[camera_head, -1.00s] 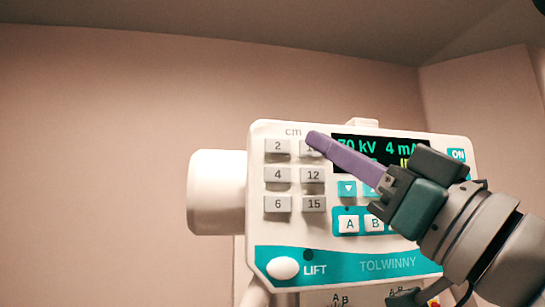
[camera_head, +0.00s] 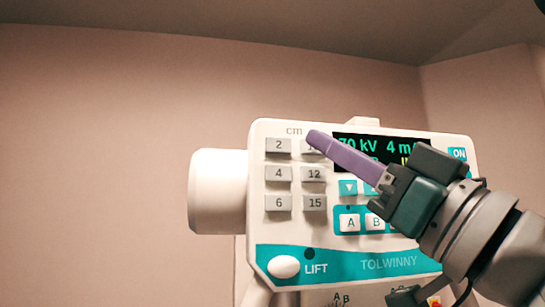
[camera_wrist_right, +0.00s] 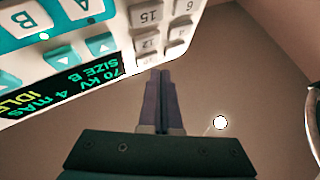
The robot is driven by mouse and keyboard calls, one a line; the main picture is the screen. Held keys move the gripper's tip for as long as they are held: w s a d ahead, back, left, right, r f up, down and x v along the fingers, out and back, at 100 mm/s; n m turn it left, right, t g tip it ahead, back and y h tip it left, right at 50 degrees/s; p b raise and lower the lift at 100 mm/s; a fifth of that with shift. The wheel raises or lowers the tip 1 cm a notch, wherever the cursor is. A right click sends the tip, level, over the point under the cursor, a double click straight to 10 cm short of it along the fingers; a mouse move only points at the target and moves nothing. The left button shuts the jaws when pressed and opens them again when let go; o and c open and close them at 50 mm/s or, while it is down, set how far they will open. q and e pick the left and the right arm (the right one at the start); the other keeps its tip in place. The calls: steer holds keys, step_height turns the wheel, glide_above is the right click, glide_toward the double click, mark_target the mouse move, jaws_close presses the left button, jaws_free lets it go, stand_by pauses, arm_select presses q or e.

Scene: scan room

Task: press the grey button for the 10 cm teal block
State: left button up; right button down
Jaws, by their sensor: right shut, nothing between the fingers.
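The grey button for 10 cm (camera_head: 305,153) is at the top of the right-hand column under "cm" on the white control panel (camera_head: 258,235). My right gripper (camera_head: 315,138) has its purple fingers shut and empty. Its tips lie in front of this button and cover most of its label. In the right wrist view the shut fingers (camera_wrist_right: 160,75) point up beside the panel's edge, near the 10 cm button (camera_wrist_right: 147,60). I cannot tell whether the tips touch it. No teal block shows. My left gripper is out of view.
Other grey buttons surround it: 2 (camera_head: 278,146), 4 (camera_head: 278,174), 12 (camera_head: 314,174), 6 and 15. The display (camera_head: 358,142) shows 70 kV and 4 mAs. A LIFT button (camera_head: 284,267) sits below. A white cylinder (camera_head: 217,190) juts left. Free room lies left of it.

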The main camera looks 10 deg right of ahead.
steer(key=shift+w, duration=0.35)
steer(key=shift+w+b, duration=0.35)
steer(key=shift+b, duration=0.15)
stand_by(0.4)
stand_by(0.3)
steer(key=shift+s, duration=0.8)
steer(key=shift+s, duration=0.1)
steer(key=s+p, duration=0.1)
steer(key=s, duration=0.3)
steer(key=shift+s+d, duration=0.1)
steer(key=shift+s, duration=0.3)
stand_by(0.3)
